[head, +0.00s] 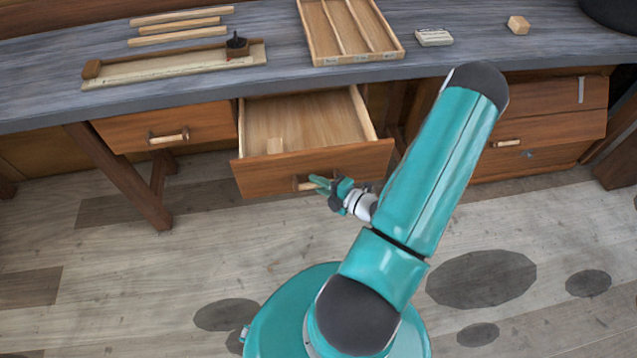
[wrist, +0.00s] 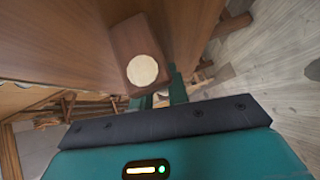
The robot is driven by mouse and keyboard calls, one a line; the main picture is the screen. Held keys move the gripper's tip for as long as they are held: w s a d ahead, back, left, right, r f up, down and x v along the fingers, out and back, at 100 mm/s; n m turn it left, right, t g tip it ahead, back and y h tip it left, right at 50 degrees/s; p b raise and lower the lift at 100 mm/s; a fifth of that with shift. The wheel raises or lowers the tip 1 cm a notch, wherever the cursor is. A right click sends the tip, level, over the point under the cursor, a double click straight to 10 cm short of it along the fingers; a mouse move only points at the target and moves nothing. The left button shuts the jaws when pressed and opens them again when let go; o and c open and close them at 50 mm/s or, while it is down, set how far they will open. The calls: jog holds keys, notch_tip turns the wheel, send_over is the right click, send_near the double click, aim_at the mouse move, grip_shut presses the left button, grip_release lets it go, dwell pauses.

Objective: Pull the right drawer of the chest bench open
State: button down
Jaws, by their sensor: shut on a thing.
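The right drawer (head: 315,165) of the bench stands pulled out well beyond the bench front, its pale inside showing. My gripper (head: 320,186) is shut on the drawer's handle (head: 301,184), at the front face. In the wrist view the handle's dark mount and round pale end (wrist: 142,70) show close up against the drawer front, at my fingers (wrist: 160,95). The fingers partly hide the handle in the head view. The left drawer (head: 190,125) is closed.
The bench top (head: 270,95) holds a divided tray (head: 350,30), wooden strips, a long board with a dark tool, a pale block and a small cube (head: 518,25). A wooden chest (head: 550,125) stands under the bench at right. The plank floor in front is clear.

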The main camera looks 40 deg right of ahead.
jog(key=c, duration=1.6)
grip_release()
jog(key=shift+c, duration=0.2)
jog(key=v, duration=1.3)
jog(key=shift+s, duration=0.4)
jog(key=shift+d, duration=0.1)
